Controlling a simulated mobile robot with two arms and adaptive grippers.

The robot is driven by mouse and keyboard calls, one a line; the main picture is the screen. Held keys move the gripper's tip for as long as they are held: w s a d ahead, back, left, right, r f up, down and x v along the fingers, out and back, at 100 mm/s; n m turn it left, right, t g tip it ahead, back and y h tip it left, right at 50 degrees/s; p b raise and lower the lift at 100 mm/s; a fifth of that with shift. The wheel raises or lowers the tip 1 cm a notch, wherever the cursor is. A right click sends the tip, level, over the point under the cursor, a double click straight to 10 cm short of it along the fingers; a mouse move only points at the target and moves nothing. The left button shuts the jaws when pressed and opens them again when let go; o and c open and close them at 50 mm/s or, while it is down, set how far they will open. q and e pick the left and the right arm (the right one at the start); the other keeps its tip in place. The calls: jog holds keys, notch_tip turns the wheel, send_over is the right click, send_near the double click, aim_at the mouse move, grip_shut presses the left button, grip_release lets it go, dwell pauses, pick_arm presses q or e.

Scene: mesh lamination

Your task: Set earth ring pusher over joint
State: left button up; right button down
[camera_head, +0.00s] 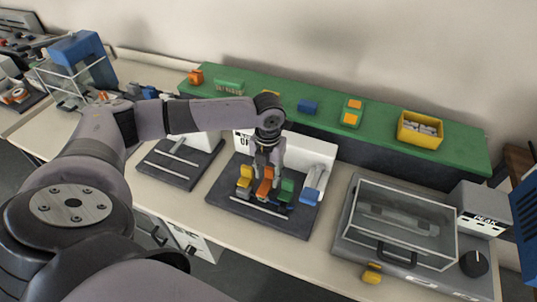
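My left arm reaches in from the left and its gripper (267,178) points down over a dark fixture plate (225,197) in the middle of the bench. Its fingertips are at the top of an orange block (264,188); whether they touch or grip it is too small to tell. A yellow block (245,176) stands just left of it and a green block (286,189) just right. A blue-topped lever piece (311,193) is at the plate's right side. I cannot tell which piece is the earth ring pusher, and the joint is not clearly visible. My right gripper is not in view.
A white panel (315,152) stands behind the fixture. A clear-lidded box (405,222) is to the right, with a yellow piece (372,273) in front. A green shelf (385,122) behind carries a yellow bin (420,130). Another dark plate (172,170) lies to the left.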

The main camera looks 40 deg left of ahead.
aim_at(268, 180)
pick_arm(q)
jog(key=shift+o, duration=0.6)
jog(key=shift+w, duration=0.15)
jog(key=shift+r, duration=0.1)
notch_tip(268, 180, up, 12)
jog(key=shift+f, duration=0.2)
